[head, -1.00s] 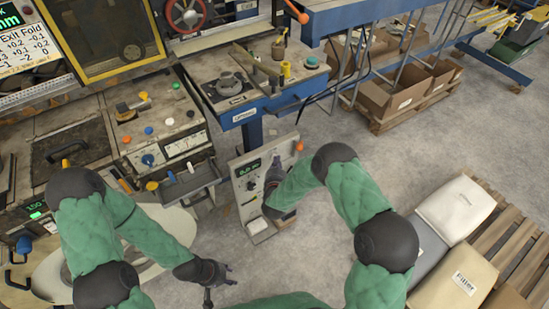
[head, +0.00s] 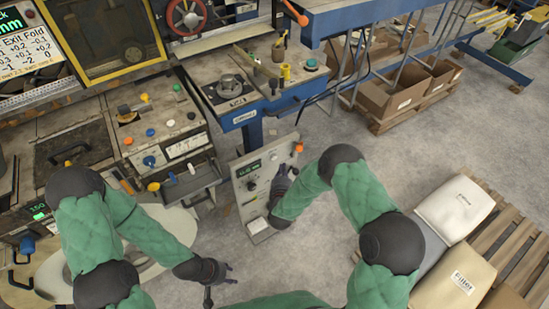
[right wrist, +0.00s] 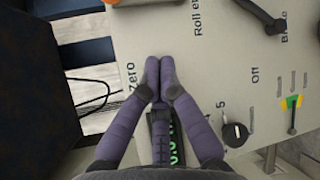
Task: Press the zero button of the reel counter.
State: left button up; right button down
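The reel counter is a pale grey upright panel (head: 244,191) with a small green display (head: 250,168), near the middle of the head view. It also shows in the right wrist view (right wrist: 215,65), with the printed word Zero (right wrist: 131,78) left of my fingertips. My right gripper (head: 285,172) is in front of the panel's right side. In the right wrist view its fingers (right wrist: 160,64) are together, over the panel beside that word. They cover part of the green display (right wrist: 171,151). I cannot make out the zero button or any contact. My left gripper (head: 219,286) is open and empty, low and left.
The panel also carries an orange knob (head: 299,147), a black lever (right wrist: 262,17), and a black knob (right wrist: 235,134). A blue-edged machine table (head: 240,116) stands behind it. Filter sacks (head: 454,208) lie on a pallet at right. Grey floor between is free.

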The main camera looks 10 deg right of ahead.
jog(key=shift+s+d, duration=0.25)
jog(key=shift+s, duration=0.4)
jog(key=shift+s+d, duration=0.2)
jog(key=shift+s, duration=0.4)
jog(key=shift+f, duration=0.1)
jog(key=s+a+f+m+g+y, duration=0.45)
jog(key=s+f+m+g, duration=0.25)
jog(key=s+f+m, duration=0.35)
jog(key=s+a+m+g+y, duration=0.1)
jog(key=s+m+g+y, duration=0.1)
jog(key=s+m, duration=0.4)
jog(key=s+a+m+g+y, duration=0.1)
jog(key=s+m+g, duration=0.4)
jog(key=s, duration=0.7)
jog(key=shift+s+a+f+m+g+y, duration=0.15)
jog(key=shift+s+a+m+g+y, duration=0.2)
jog(key=shift+a+m, duration=0.4)
